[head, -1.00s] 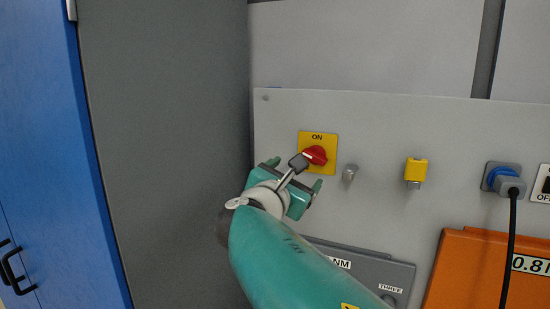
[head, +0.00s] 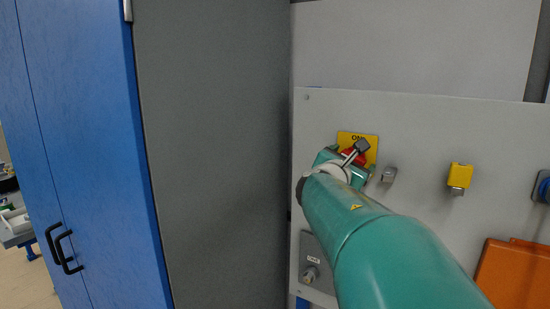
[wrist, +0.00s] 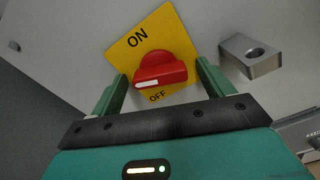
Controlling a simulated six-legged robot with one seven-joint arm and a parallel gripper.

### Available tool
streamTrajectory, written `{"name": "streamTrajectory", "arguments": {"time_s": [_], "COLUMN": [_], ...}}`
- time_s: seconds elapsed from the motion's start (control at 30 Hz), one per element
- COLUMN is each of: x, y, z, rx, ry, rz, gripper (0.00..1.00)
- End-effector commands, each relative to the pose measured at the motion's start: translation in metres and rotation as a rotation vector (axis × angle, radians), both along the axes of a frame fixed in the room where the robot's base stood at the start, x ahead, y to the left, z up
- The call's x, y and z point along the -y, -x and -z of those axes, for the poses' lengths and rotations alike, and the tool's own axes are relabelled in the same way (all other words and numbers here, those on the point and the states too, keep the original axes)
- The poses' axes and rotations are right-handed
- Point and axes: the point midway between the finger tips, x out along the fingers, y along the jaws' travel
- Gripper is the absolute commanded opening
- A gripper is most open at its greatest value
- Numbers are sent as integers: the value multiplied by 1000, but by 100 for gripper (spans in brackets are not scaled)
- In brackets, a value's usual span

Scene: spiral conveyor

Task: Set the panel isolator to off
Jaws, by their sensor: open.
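The panel isolator is a red rotary knob (wrist: 160,70) on a yellow plate (wrist: 140,38) marked ON above and OFF below. In the wrist view its grip bar lies nearly level, with a white mark at its left end. My gripper (wrist: 161,80) is open, with one green finger on each side of the knob. Whether either finger touches the knob cannot be told. In the head view my gripper (head: 344,164) is in front of the yellow plate (head: 370,141) and hides much of the red knob (head: 352,155).
A metal bracket with a hole (wrist: 250,55) is just right of the plate. A yellow-topped fitting (head: 460,176) is further right on the grey panel (head: 420,120). A blue cabinet (head: 85,140) is at left, and an orange box (head: 515,275) at lower right.

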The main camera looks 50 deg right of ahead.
Motion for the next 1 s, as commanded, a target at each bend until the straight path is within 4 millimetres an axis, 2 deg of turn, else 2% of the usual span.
{"name": "streamTrajectory", "arguments": {"time_s": [0.03, 0.23, 0.27, 0.47, 0.8, 1.0], "x": [0, 0, 0, 0, 0, -1], "y": [0, 0, 0, 1, 1, 0], "z": [0, 0, 0, 0, -1, -1], "rx": [0, 0, 0, -47, -338, -380], "ry": [0, 0, 0, 8, 55, 63], "rz": [0, 0, 0, 2, 2, 2], "gripper": [76, 37, 35, 35, 35, 35]}}
